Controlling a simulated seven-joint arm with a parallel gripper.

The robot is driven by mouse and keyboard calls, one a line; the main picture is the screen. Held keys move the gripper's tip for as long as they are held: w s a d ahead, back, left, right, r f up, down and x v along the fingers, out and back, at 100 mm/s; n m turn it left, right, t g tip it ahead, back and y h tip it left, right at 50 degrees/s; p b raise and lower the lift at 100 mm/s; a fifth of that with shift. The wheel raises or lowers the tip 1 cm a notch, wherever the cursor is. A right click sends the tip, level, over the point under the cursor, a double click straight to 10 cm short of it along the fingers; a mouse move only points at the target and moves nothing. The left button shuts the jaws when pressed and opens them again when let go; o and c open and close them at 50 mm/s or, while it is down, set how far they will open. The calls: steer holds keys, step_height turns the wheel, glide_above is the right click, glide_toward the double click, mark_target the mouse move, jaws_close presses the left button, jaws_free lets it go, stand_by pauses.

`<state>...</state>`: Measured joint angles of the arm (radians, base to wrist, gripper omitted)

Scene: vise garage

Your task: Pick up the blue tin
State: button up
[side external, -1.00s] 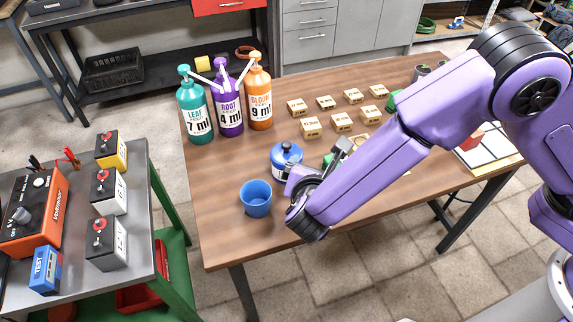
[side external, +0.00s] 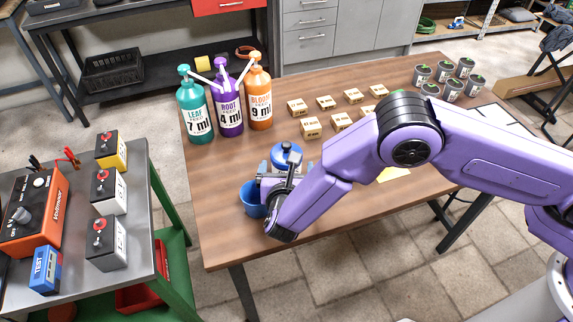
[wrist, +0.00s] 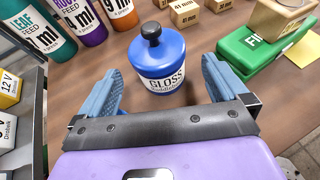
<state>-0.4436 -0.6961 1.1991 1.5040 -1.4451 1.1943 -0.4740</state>
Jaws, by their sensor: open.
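The blue tin (wrist: 161,62), labelled GLOSS, has a blue lid with a black knob and stands upright on the wooden table. In the wrist view it is just ahead of my gripper (wrist: 165,82), roughly centred between the two open blue fingers, which look empty. In the side external view the tin (side external: 287,154) shows only in its upper part; my gripper (side external: 270,175) and wrist hide the rest. I cannot tell whether the fingertips touch the tin.
A blue cup (side external: 251,197) stands partly hidden beside my gripper. Three pump bottles (side external: 229,105) stand behind. Several small wooden blocks (side external: 312,127) are at the middle back. A green box (wrist: 250,50) lies right of the tin. Grey cans (side external: 452,88) stand at the far right.

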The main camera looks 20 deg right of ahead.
mark_target(286, 153)
steer(key=shift+w+r+x, duration=0.1)
steer(key=shift+r+x, duration=0.05)
steer(key=shift+x, duration=1.7)
steer(key=shift+w+r+x, duration=0.1)
steer(key=shift+r+x, duration=0.1)
steer(key=shift+x, duration=1.6)
steer(key=shift+a, duration=0.15)
steer(key=c, duration=1.2)
steer(key=shift+r, duration=0.1)
steer(key=shift+c, duration=0.3)
